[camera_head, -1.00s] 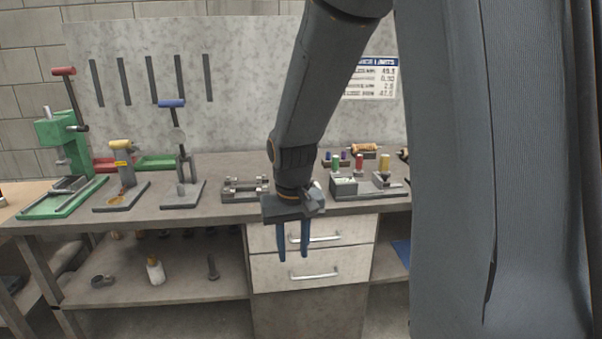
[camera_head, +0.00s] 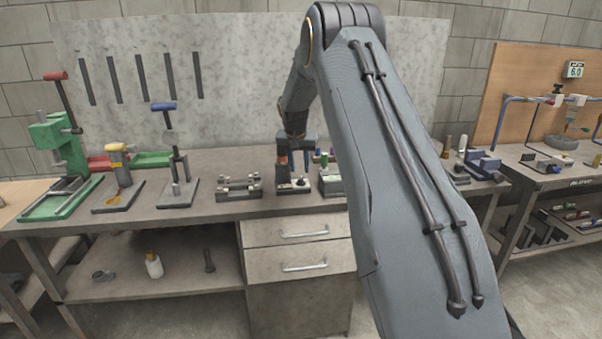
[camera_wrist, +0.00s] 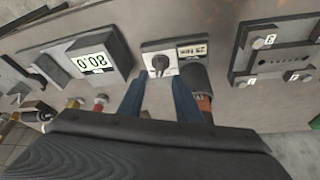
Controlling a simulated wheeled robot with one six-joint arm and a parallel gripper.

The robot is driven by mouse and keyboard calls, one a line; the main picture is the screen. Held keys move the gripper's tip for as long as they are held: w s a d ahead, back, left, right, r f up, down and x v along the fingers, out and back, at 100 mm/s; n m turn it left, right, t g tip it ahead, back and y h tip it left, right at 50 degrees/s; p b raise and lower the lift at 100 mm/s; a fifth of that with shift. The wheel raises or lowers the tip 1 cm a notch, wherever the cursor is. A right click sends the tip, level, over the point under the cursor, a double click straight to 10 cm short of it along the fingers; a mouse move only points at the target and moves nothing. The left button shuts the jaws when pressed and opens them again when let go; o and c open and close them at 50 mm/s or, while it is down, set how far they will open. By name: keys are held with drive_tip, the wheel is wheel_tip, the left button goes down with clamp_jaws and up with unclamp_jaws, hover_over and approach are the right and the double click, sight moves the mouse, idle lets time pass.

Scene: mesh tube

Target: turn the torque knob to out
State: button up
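The torque knob (camera_wrist: 160,63) shows in the wrist view as a small dark round knob with a pointer, on a pale plate. A small label with upside-down lettering sits beside it on the same dark block (camera_wrist: 176,49). My gripper (camera_wrist: 158,82) is open, its two blue fingers apart, with the knob just past and between the fingertips. I see no contact. In the head view my gripper (camera_head: 301,163) is over the block on the bench (camera_head: 294,188); its fingers and the knob are too small there to read.
A dark cylinder with an orange band (camera_wrist: 201,88) stands close by the right finger.

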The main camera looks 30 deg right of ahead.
sight(301, 177)
drive_tip(key=shift+p+x, duration=0.6)
drive_tip(key=shift+x, duration=1.8)
drive_tip(key=shift+c, duration=0.4)
clamp_jaws()
